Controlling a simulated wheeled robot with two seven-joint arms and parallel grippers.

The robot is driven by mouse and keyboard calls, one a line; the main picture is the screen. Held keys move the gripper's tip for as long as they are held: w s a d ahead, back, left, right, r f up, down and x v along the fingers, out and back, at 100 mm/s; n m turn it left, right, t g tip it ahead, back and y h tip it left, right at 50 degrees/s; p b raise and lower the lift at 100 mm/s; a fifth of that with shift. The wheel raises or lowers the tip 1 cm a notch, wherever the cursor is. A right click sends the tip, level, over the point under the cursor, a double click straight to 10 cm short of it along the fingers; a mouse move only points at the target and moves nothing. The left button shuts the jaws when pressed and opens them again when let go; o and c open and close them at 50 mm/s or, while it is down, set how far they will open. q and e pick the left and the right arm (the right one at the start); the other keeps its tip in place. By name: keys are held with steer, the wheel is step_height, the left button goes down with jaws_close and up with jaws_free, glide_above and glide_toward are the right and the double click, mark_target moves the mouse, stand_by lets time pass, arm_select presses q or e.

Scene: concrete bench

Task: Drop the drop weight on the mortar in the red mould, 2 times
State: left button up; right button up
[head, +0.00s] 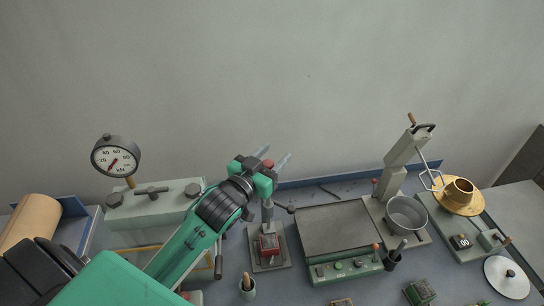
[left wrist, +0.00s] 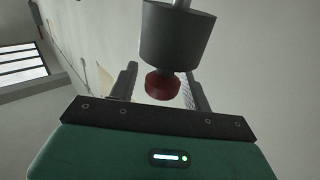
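My left gripper (head: 273,157) is at the top of the drop-weight stand, its two fingers parted and pointing up and right. A red knob (head: 268,163) shows at the fingers. In the left wrist view the red knob (left wrist: 163,86) and the grey cylinder of the drop weight (left wrist: 178,38) appear by the parted fingers (left wrist: 160,85); whether they touch is unclear. The grey drop weight and rod (head: 267,208) stand below the gripper, partly hidden by it. The red mould (head: 268,245) sits under them on a base plate (head: 264,264); its mortar is too small to make out. My right gripper is out of view.
A press with a dial gauge (head: 116,157) stands left. Right of the stand is a flat table with a green control panel (head: 345,267), then a mixer with a metal bowl (head: 406,214) and a brass cup on a disc (head: 460,191).

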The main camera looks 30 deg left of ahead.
arm_select(q)
steer(key=shift+f, duration=0.1)
steer(key=shift+s, duration=0.25)
steer(key=s+a+p, duration=0.1)
steer(key=s+a, duration=0.1)
steer(key=s, duration=1.1)
steer(key=shift+s, duration=0.1)
stand_by(0.3)
